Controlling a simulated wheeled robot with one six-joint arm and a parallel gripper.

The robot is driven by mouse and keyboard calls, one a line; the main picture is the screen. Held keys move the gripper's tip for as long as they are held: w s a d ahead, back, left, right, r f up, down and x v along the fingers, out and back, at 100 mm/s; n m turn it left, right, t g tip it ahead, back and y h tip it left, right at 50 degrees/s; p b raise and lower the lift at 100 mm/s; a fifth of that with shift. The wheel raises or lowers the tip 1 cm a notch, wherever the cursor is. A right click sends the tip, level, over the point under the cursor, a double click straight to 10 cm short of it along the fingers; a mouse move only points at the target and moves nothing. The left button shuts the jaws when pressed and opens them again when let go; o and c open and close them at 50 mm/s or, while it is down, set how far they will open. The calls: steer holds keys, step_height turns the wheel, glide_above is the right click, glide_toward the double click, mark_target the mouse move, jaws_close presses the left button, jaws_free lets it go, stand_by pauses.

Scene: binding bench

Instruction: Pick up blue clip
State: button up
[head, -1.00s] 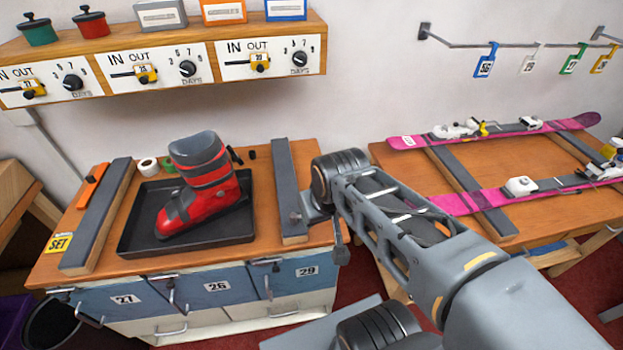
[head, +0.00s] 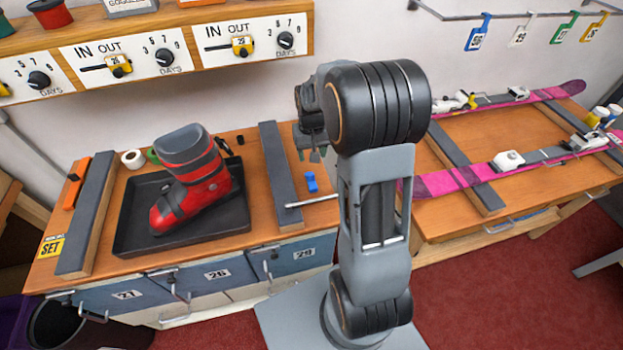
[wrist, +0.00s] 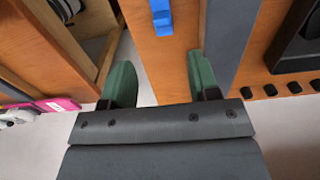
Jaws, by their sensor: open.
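A small blue clip (head: 311,182) lies on the wooden bench top, just right of the right grey bar. In the wrist view the blue clip (wrist: 162,18) shows at the top edge, partly cut off, beyond the gap between my fingers. My gripper (wrist: 161,78) is open and empty, with its two green fingers spread apart. In the head view my gripper (head: 312,155) hangs above the bench, a little behind the clip. It is apart from the clip and partly hidden by my arm.
A red boot (head: 190,185) stands in a black tray (head: 125,240) left of the right grey bar (head: 280,175). A second bench (head: 450,225) with pink skis is at the right. Tags, including a blue tag (head: 476,38), hang on a wall rail.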

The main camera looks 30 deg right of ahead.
mark_target(311, 175)
steer(key=shift+s+a+f+p, duration=0.1)
steer(key=shift+f+p, duration=0.4)
steer(key=shift+f, duration=2.05)
steer(key=shift+a+f+p, duration=0.1)
steer(key=shift+f+p, duration=0.35)
steer(key=shift+f, duration=2.05)
steer(key=shift+c, duration=0.4)
steer(key=c, duration=0.9)
